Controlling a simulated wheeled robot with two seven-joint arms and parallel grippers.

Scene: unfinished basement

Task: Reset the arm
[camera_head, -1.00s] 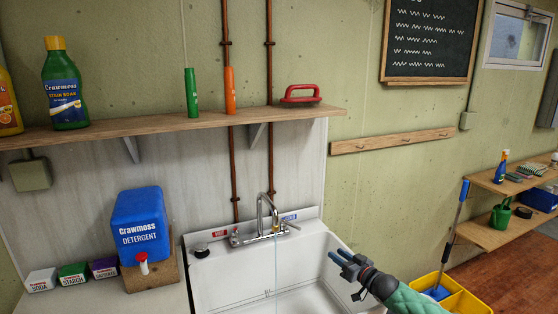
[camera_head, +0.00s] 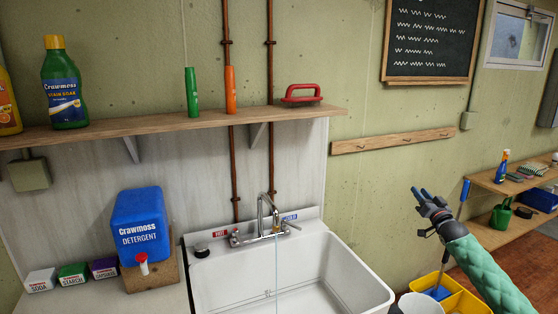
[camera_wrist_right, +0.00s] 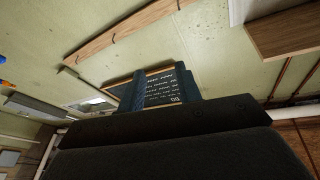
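My right arm, in a green quilted sleeve, comes in from the lower right of the head view. Its right gripper (camera_head: 421,194) is raised in front of the wall, right of the sink and below the wooden peg rail. Its two blue fingers are apart with nothing between them. In the right wrist view the dark fingers (camera_wrist_right: 163,90) stand apart, with the chalkboard (camera_wrist_right: 163,92) showing far behind the gap. My left gripper is not in view.
A white sink (camera_head: 345,263) with a faucet (camera_head: 262,215) and a thin water stream lies left of the arm. A yellow mop bucket (camera_head: 465,303) stands below the arm. A shelf (camera_head: 180,128) holds bottles. Wooden shelves (camera_head: 500,235) stand at right.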

